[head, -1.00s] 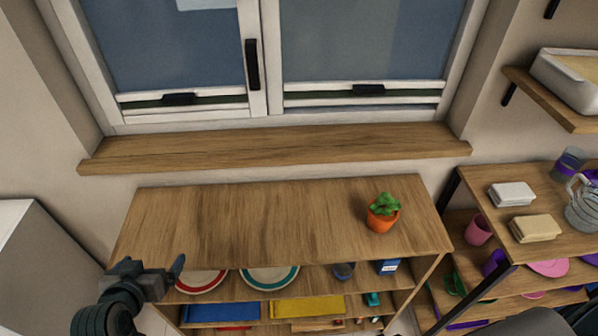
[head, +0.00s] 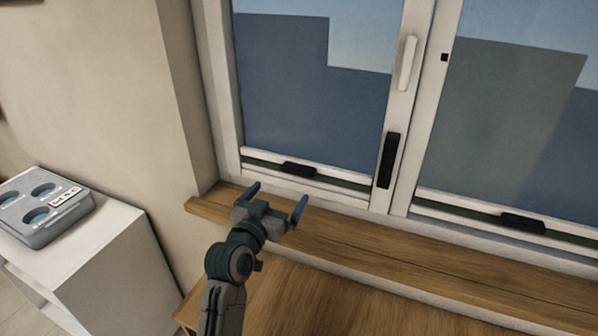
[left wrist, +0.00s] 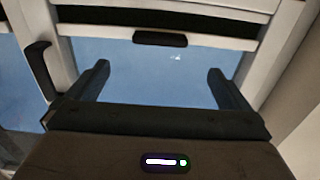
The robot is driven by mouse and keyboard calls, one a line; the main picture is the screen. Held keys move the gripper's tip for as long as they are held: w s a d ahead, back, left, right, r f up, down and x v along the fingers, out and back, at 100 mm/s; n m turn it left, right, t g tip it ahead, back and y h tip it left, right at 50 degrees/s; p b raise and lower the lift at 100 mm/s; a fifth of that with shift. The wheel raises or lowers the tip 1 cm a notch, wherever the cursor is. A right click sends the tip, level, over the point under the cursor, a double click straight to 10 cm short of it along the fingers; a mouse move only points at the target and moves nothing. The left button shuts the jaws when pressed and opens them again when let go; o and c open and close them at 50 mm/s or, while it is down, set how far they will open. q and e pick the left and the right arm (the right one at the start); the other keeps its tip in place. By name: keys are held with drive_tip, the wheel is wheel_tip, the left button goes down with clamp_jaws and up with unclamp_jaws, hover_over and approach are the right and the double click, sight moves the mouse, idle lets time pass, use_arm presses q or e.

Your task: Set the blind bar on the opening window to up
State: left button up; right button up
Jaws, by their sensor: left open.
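The left window sash, with a white handle (head: 408,62) and a long black grip (head: 388,160) on its right stile, looks like the opening window. Its white blind bar (head: 345,182) with a small black tab (head: 300,169) sits low, near the bottom of the glass. The tab also shows at the top of the left wrist view (left wrist: 160,38). My left gripper (head: 278,196) is open and empty, in front of and slightly below the tab. In the left wrist view its fingers (left wrist: 158,68) stand apart, with the tab beyond them. My right gripper is out of view.
The right pane has its own low blind bar with a black tab (head: 523,223). A wooden sill (head: 440,252) runs below the windows, above a wooden shelf top (head: 300,305). A white cabinet (head: 100,255) carrying a grey device (head: 45,210) stands left.

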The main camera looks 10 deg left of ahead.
sight(296, 173)
use_arm(q)
drive_tip(key=w, duration=0.2)
drive_tip(key=w+d+p, duration=0.1)
drive_tip(key=w, duration=0.2)
drive_tip(key=w+p, duration=0.1)
drive_tip(key=w, duration=0.2)
drive_tip(key=shift+w+d+f, duration=0.15)
drive_tip(key=shift+d, duration=0.15)
drive_tip(key=shift+w+d, duration=0.1)
drive_tip(key=shift+w, duration=0.3)
drive_tip(key=shift+w, duration=0.2)
drive_tip(key=shift+c, duration=0.2)
